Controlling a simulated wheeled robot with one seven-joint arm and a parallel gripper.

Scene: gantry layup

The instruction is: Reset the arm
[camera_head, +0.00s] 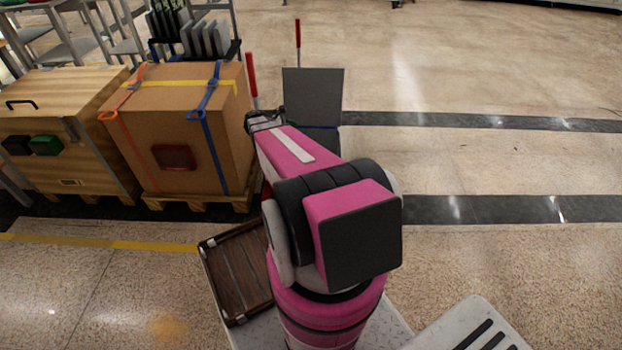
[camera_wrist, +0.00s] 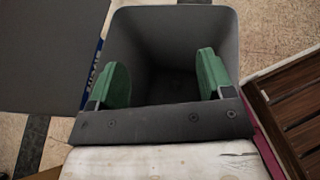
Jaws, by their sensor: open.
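In the wrist view, my gripper (camera_wrist: 163,78) has two green fingers set wide apart, with nothing held between them. A dark grey, box-like hollow shows behind and between the fingers; I cannot tell whether the fingers are inside it or in front of it. In the head view, my pink and black arm (camera_head: 290,150) is folded over my base and reaches away toward a dark grey panel. The gripper itself cannot be made out there.
The upright grey panel (camera_head: 313,95) stands beyond the arm. A strapped cardboard box (camera_head: 180,120) on a pallet and a wooden crate (camera_head: 60,120) stand at left. The floor at right is clear.

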